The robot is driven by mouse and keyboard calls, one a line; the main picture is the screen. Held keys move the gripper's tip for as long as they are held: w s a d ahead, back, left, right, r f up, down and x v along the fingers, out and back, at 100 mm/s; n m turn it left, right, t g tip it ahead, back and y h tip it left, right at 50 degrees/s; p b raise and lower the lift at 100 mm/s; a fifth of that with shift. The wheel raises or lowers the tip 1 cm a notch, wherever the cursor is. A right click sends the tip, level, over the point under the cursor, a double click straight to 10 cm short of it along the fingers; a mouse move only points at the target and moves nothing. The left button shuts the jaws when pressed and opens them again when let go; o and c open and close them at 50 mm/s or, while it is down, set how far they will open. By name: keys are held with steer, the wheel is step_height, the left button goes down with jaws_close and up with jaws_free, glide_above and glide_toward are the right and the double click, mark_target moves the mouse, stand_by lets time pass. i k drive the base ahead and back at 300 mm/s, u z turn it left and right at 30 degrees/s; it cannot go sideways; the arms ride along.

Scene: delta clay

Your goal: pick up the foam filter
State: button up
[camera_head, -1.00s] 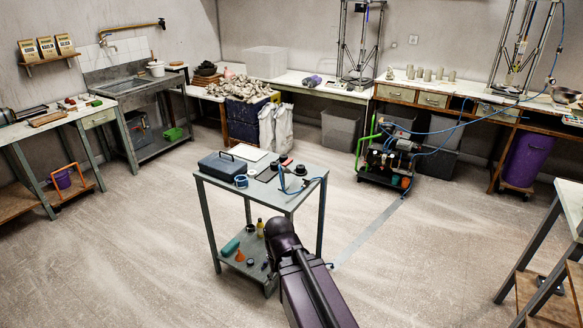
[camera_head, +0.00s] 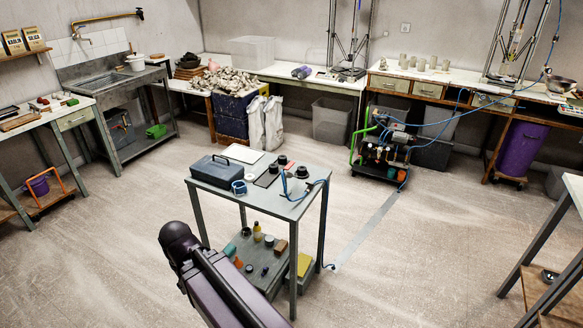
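I cannot tell for certain which thing is the foam filter. Small items lie on a grey two-level table (camera_head: 278,209) in front of me. Its top holds several black round parts, including one black part (camera_head: 301,172). On its lower shelf are small bottles, a reddish-brown block (camera_head: 281,247) and a flat yellow piece (camera_head: 303,265) in or on a grey box at the right end. Part of my dark arm shows at the lower left, in front of the table's left side, and hides some of the lower shelf. My gripper is not in view.
A blue-grey toolbox (camera_head: 217,171), a blue tape roll (camera_head: 239,187) and a blue hose (camera_head: 310,184) are on the tabletop. A pump cart (camera_head: 381,155) stands behind to the right. A workbench (camera_head: 560,250) is at the right edge. Open floor surrounds the table.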

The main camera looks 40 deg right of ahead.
mark_target(301, 170)
steer(key=z, duration=0.2)
steer(key=i, duration=1)
steer(key=z, duration=0.5)
